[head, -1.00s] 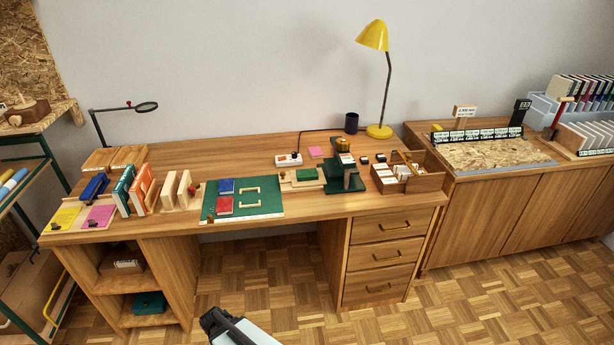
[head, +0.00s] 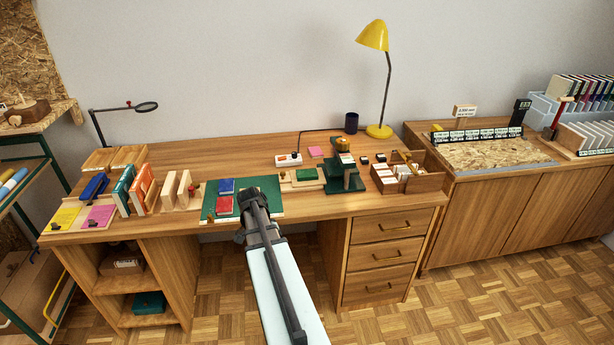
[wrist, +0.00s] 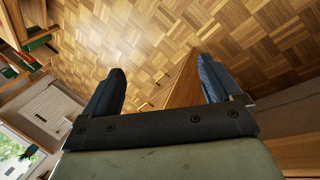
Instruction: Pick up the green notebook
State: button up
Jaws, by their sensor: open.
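A small flat green item (head: 307,174), which looks like the green notebook, lies on a pale wooden holder (head: 288,187) near the middle of the desk. A teal-green book (head: 125,190) stands upright among books at the left. I cannot tell for certain which is the notebook. My gripper (head: 251,198) is in front of the green mat, left of the flat green item and apart from it. In the wrist view my gripper (wrist: 162,82) has its two fingers spread, with nothing between them but a view of floor and a wood panel.
A green stand (head: 344,181) and a wooden divided box (head: 425,181) are to the right. A yellow lamp (head: 373,36) stands behind.

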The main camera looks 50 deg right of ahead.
jog(key=s+d+r+m, duration=0.2)
jog(key=d+r+m, duration=0.3)
jog(key=d+r, duration=0.7)
jog(key=w+d+r+m+t, duration=0.2)
jog(key=w+d+r, duration=0.4)
jog(key=d, duration=0.5)
jog(key=w+d+r+m+t, duration=0.25)
jog(key=w+d+r, duration=0.35)
jog(key=d, duration=0.4)
send_over(307, 173)
jog(key=f, duration=0.9)
jog(key=shift+w+d+f, duration=0.1)
jog(key=shift+w+d, duration=0.05)
jog(key=shift+d, duration=0.05)
jog(key=shift+a+f, duration=0.2)
jog(key=shift+f, duration=2.35)
jog(key=c, duration=1.1)
jog(key=shift+c, duration=0.3)
jog(key=shift+r, duration=0.15)
